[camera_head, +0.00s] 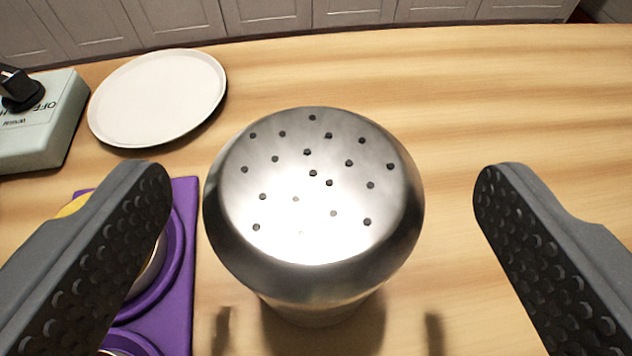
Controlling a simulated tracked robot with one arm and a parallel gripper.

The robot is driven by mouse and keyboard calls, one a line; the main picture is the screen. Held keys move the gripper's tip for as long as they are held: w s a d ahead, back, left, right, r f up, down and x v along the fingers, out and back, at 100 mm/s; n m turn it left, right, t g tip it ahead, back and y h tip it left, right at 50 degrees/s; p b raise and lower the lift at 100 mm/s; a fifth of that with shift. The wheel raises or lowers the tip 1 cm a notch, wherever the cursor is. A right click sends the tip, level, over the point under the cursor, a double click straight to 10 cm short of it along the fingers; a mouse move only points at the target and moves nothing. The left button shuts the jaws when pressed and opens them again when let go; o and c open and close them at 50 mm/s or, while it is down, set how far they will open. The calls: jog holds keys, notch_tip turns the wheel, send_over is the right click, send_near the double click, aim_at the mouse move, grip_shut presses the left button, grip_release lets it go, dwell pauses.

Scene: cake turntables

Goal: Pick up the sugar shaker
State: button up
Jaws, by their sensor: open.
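The sugar shaker (313,200) is a shiny metal shaker with a domed top full of small holes. It stands upright on the wooden table in the middle of the view. My gripper (320,190) is open, with one dark, dimpled finger to the left of the shaker and one to the right. The shaker shows between the fingers, with a gap on each side. The gap on the left looks narrower. The lower body of the shaker is mostly hidden under its wide top.
A purple tray (186,270) with round recesses lies at the left, partly behind my left finger. A pale round plate (158,97) is at the back left. A grey-green box with a black knob (40,115) stands at the left edge. The wooden table (500,100) is clear at the right and back right.

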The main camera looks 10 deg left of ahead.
aim_at(317, 153)
jog(key=w+f, duration=0.1)
jog(key=w+f+b, duration=0.1)
jog(key=w, duration=0.1)
jog(key=shift+a+f, duration=0.1)
jog(key=shift+a, duration=0.3)
jog(key=shift+b+x, duration=0.3)
jog(key=shift+x, duration=0.5)
jog(key=c, duration=1.2)
